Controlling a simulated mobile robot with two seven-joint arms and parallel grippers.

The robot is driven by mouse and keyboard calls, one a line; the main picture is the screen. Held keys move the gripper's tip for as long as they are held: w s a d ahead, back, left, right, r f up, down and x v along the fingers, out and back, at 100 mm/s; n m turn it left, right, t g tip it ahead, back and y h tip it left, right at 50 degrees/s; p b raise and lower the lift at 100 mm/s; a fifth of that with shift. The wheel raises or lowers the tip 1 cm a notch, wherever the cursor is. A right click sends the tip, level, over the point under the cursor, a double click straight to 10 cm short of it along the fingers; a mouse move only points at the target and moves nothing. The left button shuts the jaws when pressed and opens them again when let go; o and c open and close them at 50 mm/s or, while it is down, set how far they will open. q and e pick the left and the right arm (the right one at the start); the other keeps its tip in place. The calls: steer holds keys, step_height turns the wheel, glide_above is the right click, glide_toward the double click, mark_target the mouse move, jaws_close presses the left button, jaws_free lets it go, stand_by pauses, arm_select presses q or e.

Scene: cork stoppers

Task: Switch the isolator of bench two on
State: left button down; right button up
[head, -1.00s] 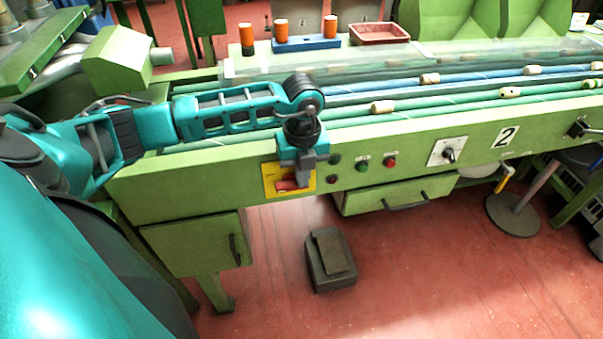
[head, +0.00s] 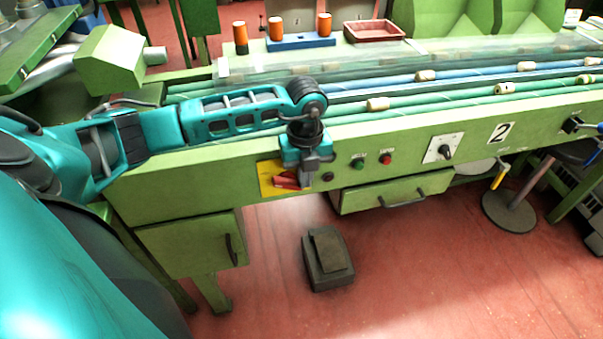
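The isolator is a red handle (head: 284,182) on a yellow plate (head: 265,177), set in the green front of the bench marked with a 2 (head: 501,132). The handle lies roughly sideways, and its right part is hidden. My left gripper (head: 309,174) points down in front of the right side of the plate, close to the handle. Its fingers are small and dark here; I cannot tell whether they are open or touch the handle. My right gripper is not in view.
Right of the plate are a dark button (head: 328,177), a green button (head: 358,163), a red button (head: 386,159) and a black rotary knob (head: 446,152). A drawer (head: 395,193) is below. A grey pedal box (head: 327,258) stands on the red floor.

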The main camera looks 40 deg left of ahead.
arm_select(q)
steer(key=shift+w+d+f, duration=0.15)
steer(key=shift+f, duration=0.45)
steer(key=shift+w+d+f, duration=0.1)
steer(key=shift+w+f, duration=0.05)
steer(key=shift+f, duration=0.4)
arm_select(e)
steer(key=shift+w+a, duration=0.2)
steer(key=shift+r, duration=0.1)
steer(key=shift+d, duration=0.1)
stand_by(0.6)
